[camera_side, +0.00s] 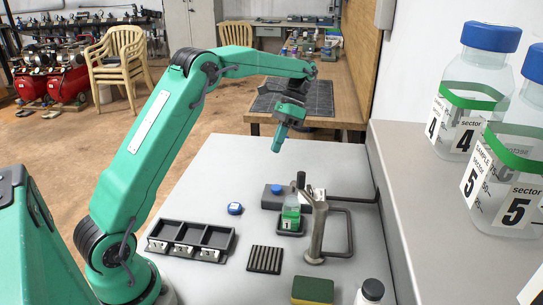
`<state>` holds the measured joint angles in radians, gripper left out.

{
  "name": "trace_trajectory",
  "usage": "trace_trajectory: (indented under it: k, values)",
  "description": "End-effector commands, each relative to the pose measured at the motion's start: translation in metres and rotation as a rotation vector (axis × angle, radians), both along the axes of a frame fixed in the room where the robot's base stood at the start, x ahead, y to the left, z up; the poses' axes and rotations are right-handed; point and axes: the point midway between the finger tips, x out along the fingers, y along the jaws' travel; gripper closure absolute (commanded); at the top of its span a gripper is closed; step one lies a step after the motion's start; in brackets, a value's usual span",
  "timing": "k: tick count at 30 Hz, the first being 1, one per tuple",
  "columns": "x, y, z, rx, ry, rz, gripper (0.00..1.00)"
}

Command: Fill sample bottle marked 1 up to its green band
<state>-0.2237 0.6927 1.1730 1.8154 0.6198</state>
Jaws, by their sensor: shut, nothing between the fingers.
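The sample bottle marked 1 (291,217) stands upright, small in the side view, on a dark holder in the middle of the grey table. It has a green band and a white label. Its fill level is too small to tell. A metal tap post (315,232) stands close on its right, its upper part partly in front of the bottle's top. My gripper (277,147) is shut and empty, pointing down, high above the table's far part and well clear of the bottle.
A blue cap-like piece (235,208) lies left of the bottle. A dark block with a blue top (277,189) is behind it. A three-part tray (190,241), a ribbed mat (265,260) and a sponge (313,290) lie nearer. Large bottles marked 4 (466,105) and 5 (512,200) stand on the right shelf.

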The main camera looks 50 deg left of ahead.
Motion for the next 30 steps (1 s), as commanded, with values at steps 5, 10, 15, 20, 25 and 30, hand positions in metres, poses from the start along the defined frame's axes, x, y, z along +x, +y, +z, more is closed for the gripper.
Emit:
trace_trajectory:
  k: [5,10,15,20,25,30]
  values:
    - [0.008,0.009,-0.018,-0.033,0.056,-0.016,1.0]
    - [0.011,0.013,-0.028,-0.053,0.086,-0.027,1.0]
    - [0.012,0.014,-0.031,-0.06,0.095,-0.03,1.0]
    - [0.012,0.014,-0.03,-0.061,0.096,-0.031,1.0]
    - [0.012,0.014,-0.031,-0.06,0.095,-0.03,1.0]
    - [0.012,0.014,-0.033,-0.061,0.096,-0.03,1.0]
